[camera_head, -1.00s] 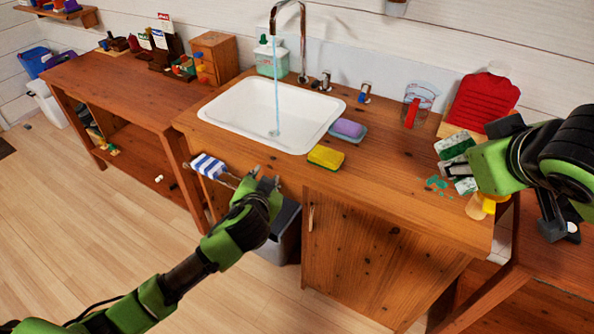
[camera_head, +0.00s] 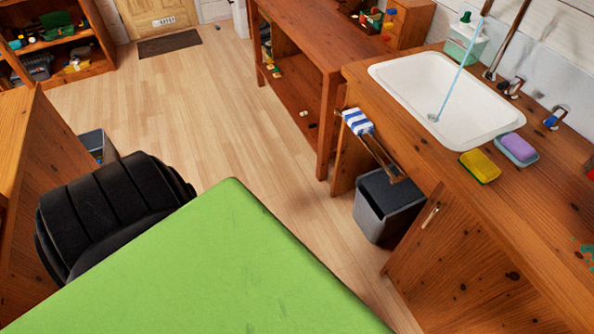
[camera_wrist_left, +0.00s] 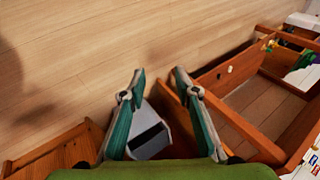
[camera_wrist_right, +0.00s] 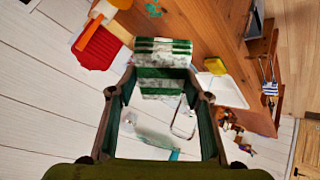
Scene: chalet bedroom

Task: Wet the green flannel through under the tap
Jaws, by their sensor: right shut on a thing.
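The green-and-white striped flannel (camera_wrist_right: 163,48) is held between the fingertips of my right gripper (camera_wrist_right: 163,80) in the right wrist view. The gripper is shut on it. The flannel is out of sight in the head view. The tap (camera_head: 508,40) stands behind the white sink basin (camera_head: 400,76), and a thin stream of water (camera_head: 463,58) falls from it into the basin. My left gripper (camera_wrist_left: 154,80) is open and empty in the left wrist view, with floor and furniture beyond it. Neither gripper shows in the head view.
A yellow sponge (camera_head: 480,166) and a purple sponge (camera_head: 518,146) lie at the basin's near right side. A blue-striped towel (camera_head: 357,121) hangs on a rail above a grey bin (camera_head: 385,205). A soap bottle (camera_head: 466,40) stands behind the basin. My own green arm hides the lower middle.

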